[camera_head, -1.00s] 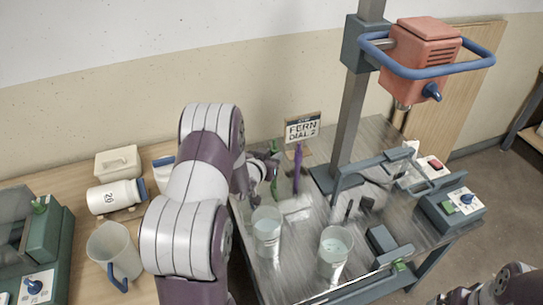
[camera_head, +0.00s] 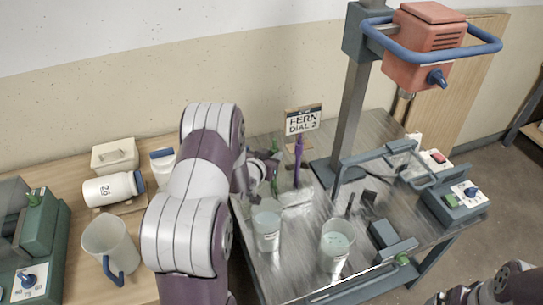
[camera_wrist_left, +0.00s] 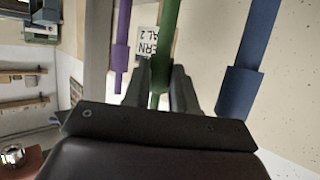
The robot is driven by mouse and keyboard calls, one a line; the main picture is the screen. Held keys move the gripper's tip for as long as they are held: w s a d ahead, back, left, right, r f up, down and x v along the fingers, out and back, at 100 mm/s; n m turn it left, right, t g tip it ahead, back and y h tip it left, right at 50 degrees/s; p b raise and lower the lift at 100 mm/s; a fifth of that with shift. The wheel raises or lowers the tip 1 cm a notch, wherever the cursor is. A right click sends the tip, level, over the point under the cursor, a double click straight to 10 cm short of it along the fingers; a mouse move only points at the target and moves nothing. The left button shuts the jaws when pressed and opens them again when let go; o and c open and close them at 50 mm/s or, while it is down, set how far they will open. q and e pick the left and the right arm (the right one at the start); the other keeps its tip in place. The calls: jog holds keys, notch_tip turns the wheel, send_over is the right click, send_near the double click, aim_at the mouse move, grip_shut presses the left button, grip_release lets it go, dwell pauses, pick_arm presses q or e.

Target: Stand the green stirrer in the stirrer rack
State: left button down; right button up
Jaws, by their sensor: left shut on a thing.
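My left gripper (camera_head: 268,168) is shut on the green stirrer (camera_head: 275,182), which hangs upright over the back left of the metal table. In the left wrist view the green stirrer (camera_wrist_left: 163,45) runs between the two fingers (camera_wrist_left: 160,92). A purple stirrer (camera_head: 298,160) stands upright just to the right of it; it also shows in the left wrist view (camera_wrist_left: 121,55). A blue stirrer (camera_wrist_left: 243,65) shows on the other side of the green one in the left wrist view. I cannot make out the stirrer rack clearly; my left arm hides part of that area.
Two clear buckets (camera_head: 267,232) and (camera_head: 335,250) stand at the table's front. A FERN DIAL 2 sign (camera_head: 303,120) stands behind the purple stirrer. The mixer post (camera_head: 348,130) and red mixer head (camera_head: 425,50) rise to the right. A pitcher (camera_head: 108,247) stands left.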

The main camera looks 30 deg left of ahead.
pick_arm(q)
jog(key=c, duration=0.8)
grip_release()
jog(key=v, duration=1.3)
jog(key=s+f+n+g+y, duration=0.1)
jog(key=s+f+n+g, duration=0.1)
jog(key=s+f+g, duration=0.55)
jog(key=s+d+r+m+g, duration=0.1)
jog(key=s+d+r, duration=0.1)
jog(key=d, duration=0.3)
jog(key=s+d+r+m+g+h, duration=0.1)
jog(key=s+d+r+g, duration=0.1)
jog(key=d, duration=0.3)
jog(key=s+d+r+m+g+h, duration=0.1)
jog(key=s+d+r, duration=0.1)
jog(key=d+r, duration=0.2)
jog(key=shift+s+d+g+b, duration=0.25)
jog(key=shift+d+b, duration=0.1)
jog(key=shift+d, duration=0.4)
